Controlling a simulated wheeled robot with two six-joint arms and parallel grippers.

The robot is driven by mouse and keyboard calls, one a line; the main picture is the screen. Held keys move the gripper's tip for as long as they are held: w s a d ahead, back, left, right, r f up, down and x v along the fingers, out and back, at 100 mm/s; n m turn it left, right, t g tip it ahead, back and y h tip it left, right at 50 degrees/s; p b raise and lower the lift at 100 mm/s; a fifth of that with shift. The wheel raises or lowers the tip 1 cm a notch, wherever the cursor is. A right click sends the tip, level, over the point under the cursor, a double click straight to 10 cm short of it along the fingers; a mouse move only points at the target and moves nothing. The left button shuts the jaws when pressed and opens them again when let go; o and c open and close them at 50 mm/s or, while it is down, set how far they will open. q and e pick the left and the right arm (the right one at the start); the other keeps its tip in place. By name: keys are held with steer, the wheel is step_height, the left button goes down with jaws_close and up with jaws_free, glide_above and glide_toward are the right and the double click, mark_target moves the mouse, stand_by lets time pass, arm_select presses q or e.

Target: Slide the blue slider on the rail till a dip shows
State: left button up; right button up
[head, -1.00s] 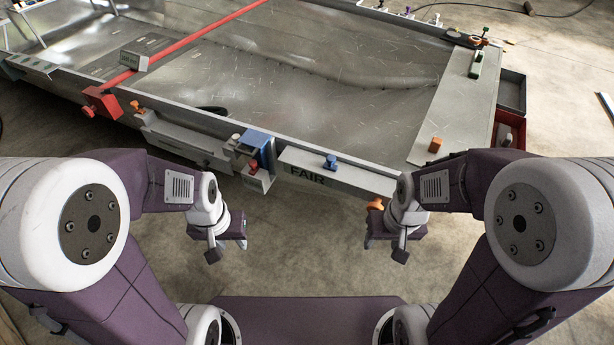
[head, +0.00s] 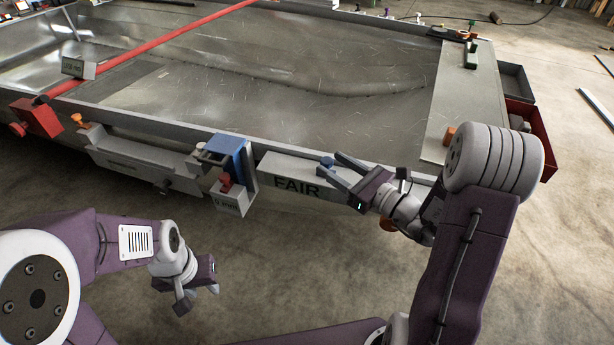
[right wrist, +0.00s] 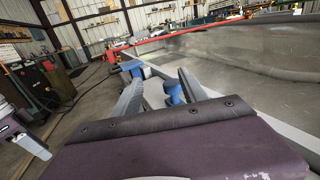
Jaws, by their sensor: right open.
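A small blue knob (head: 327,162), which looks like the slider, stands on the top edge of a long grey housing marked FAIR (head: 284,172), on the near side of the hull. My right gripper (head: 331,167) is open at the knob, its fingers pointing left. In the right wrist view the blue knob (right wrist: 173,92) shows between the two spread fingers; I cannot tell whether they touch it. No dip can be made out on the housing. My left gripper (head: 198,295) hangs low over the floor, away from the hull; its jaw opening is unclear.
A blue bracket (head: 229,153) with a small grey box (head: 230,199) stands just left of the housing. Further left are an orange knob (head: 79,119) and a red clamp block (head: 38,118) on a red bar. Floor in front is clear.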

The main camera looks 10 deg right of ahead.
mark_target(332, 165)
steer(key=f, duration=0.1)
steer(key=d, duration=0.1)
steer(key=d+f, duration=0.1)
steer(key=shift+s+f+m+h, duration=0.25)
steer(key=shift+f+m+h, duration=0.05)
steer(key=shift+s+d+r, duration=0.1)
steer(key=shift+s+d, duration=0.05)
steer(key=shift+d, duration=0.05)
steer(key=b+x, duration=0.3)
steer(key=x, duration=0.5)
steer(key=shift+a+r, duration=0.1)
steer(key=shift+w+a+r, duration=0.1)
steer(key=shift+w+a, duration=0.15)
steer(key=shift+w, duration=0.3)
arm_select(q)
steer(key=f, duration=0.4)
steer(key=shift+s+f, duration=0.25)
steer(key=shift+f, duration=0.1)
arm_select(e)
jaws_close()
